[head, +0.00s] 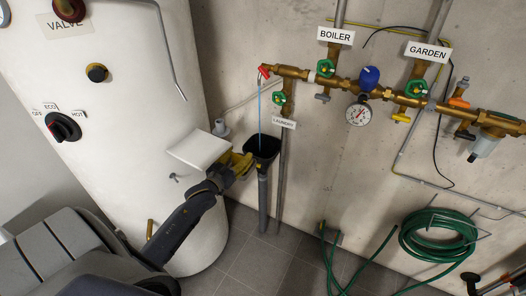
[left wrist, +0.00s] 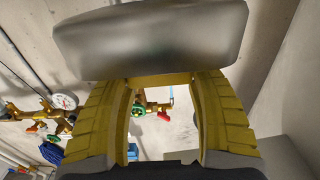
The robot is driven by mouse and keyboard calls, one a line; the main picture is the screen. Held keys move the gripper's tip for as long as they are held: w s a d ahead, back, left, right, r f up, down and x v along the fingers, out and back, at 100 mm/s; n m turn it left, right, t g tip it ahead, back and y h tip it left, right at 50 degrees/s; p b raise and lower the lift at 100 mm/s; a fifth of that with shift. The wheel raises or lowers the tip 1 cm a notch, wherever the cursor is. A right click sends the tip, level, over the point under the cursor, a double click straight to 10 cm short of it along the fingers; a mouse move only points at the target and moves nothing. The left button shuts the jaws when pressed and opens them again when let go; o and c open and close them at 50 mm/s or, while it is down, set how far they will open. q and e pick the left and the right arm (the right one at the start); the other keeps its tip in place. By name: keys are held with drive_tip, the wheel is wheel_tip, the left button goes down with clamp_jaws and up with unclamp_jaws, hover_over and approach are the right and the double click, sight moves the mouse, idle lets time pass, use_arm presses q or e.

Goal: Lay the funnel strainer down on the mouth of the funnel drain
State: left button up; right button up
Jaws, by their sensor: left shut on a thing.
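The funnel drain (head: 268,145) is a dark, square-mouthed funnel on a grey pipe at the wall, with a thin blue stream running down into it. My left gripper (head: 246,163), with yellow fingers, is right beside the funnel mouth, at its left. In the left wrist view, the fingers (left wrist: 160,82) close on a yellow bar. A broad grey piece, seemingly the funnel strainer (left wrist: 150,42), lies at the fingertips across the top. In the head view I cannot make out the strainer apart from the gripper and the dark funnel. My right gripper is not in view.
A white tank (head: 110,120) stands at the left, with a white plate (head: 198,147) close to my left gripper. Brass pipes with green valves and a gauge (head: 359,114) run along the wall. A green hose (head: 440,240) hangs at the right. Floor below the drain is clear.

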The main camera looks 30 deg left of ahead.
use_arm(q)
drive_tip(key=w+a, duration=0.2)
drive_tip(key=w, duration=1.8)
drive_tip(key=shift+s+d+f, duration=0.1)
drive_tip(key=shift+f, duration=1.5)
drive_tip(key=shift+s+d+f, duration=0.1)
drive_tip(key=shift+f, duration=1.5)
drive_tip(key=shift+w+a+f, duration=0.1)
drive_tip(key=shift+w+f, duration=0.05)
drive_tip(key=shift+f, duration=0.1)
drive_tip(key=shift+f, duration=0.15)
drive_tip(key=o, duration=1.4)
drive_tip(key=shift+c, duration=0.2)
